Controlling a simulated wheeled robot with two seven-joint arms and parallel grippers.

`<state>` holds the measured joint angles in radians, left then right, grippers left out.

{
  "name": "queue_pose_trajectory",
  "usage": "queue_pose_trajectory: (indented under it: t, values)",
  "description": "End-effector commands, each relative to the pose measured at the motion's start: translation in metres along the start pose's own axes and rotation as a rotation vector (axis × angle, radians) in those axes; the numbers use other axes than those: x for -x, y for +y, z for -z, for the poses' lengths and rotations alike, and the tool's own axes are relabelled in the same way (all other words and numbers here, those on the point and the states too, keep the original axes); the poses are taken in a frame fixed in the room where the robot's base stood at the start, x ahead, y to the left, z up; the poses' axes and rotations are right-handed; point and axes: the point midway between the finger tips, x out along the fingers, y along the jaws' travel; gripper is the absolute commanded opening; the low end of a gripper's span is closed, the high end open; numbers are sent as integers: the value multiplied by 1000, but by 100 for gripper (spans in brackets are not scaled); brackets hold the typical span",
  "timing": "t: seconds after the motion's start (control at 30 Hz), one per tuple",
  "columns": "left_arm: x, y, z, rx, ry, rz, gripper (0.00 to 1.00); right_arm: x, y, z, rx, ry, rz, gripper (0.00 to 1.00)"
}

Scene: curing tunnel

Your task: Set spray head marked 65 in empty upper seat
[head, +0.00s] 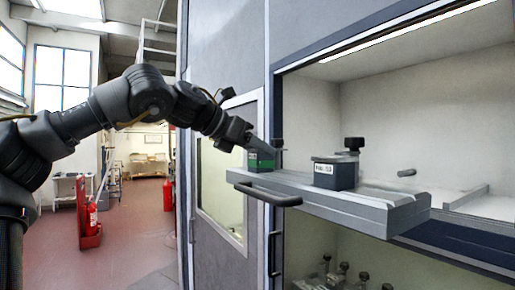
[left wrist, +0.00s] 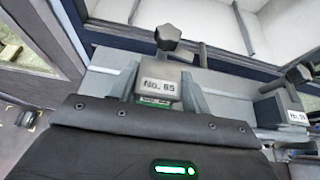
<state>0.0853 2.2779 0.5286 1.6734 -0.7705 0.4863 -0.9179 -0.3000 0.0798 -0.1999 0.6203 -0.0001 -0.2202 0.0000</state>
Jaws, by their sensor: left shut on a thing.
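The spray head marked No. 65 (left wrist: 160,82) is a dark block with a white label, a green band and a black knob. In the left wrist view it sits between the fingers of my left gripper (left wrist: 157,98), which is shut on it. In the head view, the spray head (head: 262,159) is at the left end of the grey pulled-out slide (head: 380,206), with my left gripper (head: 254,146) over it. I cannot tell whether it touches the slide. My right gripper is not in view.
A second labelled block (head: 334,174) with a knob stands on the slide, to the right. A black handle (head: 265,194) juts from the slide's front. Several knobbed heads (head: 343,276) show in the lower opening. A fire extinguisher (head: 91,215) stands on the floor at left.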

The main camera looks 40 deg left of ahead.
Motion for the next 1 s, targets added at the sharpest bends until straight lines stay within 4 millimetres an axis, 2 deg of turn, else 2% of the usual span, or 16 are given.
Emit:
queue_pose_trajectory:
  t: [0.13,0.17,0.3,0.37,0.7,0.87,1.0]
  values:
    - [-1,0,2,-1,-3,0,16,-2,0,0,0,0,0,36]
    - [-1,0,2,-1,-3,0,48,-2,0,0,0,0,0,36]
    - [-1,0,1,0,-2,0,67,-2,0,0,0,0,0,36]
    - [-1,0,1,0,-2,0,73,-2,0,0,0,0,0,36]
    - [4,0,3,0,-1,-2,73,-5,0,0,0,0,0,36]
    - [28,0,4,-1,-5,-3,73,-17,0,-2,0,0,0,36]
    - [57,-1,4,-2,-5,-3,73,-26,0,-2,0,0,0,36]
